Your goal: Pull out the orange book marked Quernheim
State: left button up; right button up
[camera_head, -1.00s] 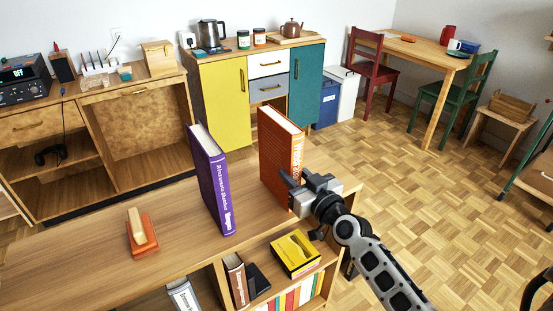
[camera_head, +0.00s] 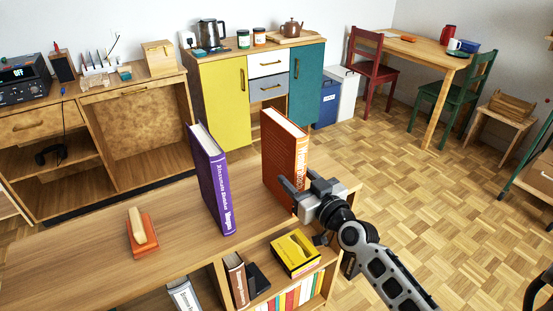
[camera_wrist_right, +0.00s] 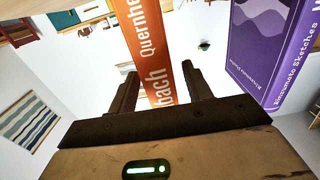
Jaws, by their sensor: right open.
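The orange book (camera_head: 283,152) stands upright on top of the low wooden shelf, its spine facing me. In the right wrist view the orange book (camera_wrist_right: 146,45) shows the letters "Quernhe" and "bach" on its spine. My right gripper (camera_head: 288,190) is at the lower part of the spine. In the right wrist view the fingers of my right gripper (camera_wrist_right: 160,85) are apart, with the spine between or just beyond them; contact cannot be told. My left gripper is not in view.
A purple book (camera_head: 212,182) stands upright to the left, with a gap between. An orange and wooden block object (camera_head: 142,235) lies further left on the shelf top (camera_head: 90,265). A yellow box (camera_head: 296,252) and several books sit in the compartments below.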

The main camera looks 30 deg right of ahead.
dwell(0.3)
jog(key=shift+w+r, duration=0.1)
jog(key=shift+w, duration=0.05)
jog(key=shift+w+a, duration=0.1)
jog(key=shift+w, duration=0.75)
jog(key=c, duration=1)
jog(key=shift+r, duration=0.2)
grip_shut()
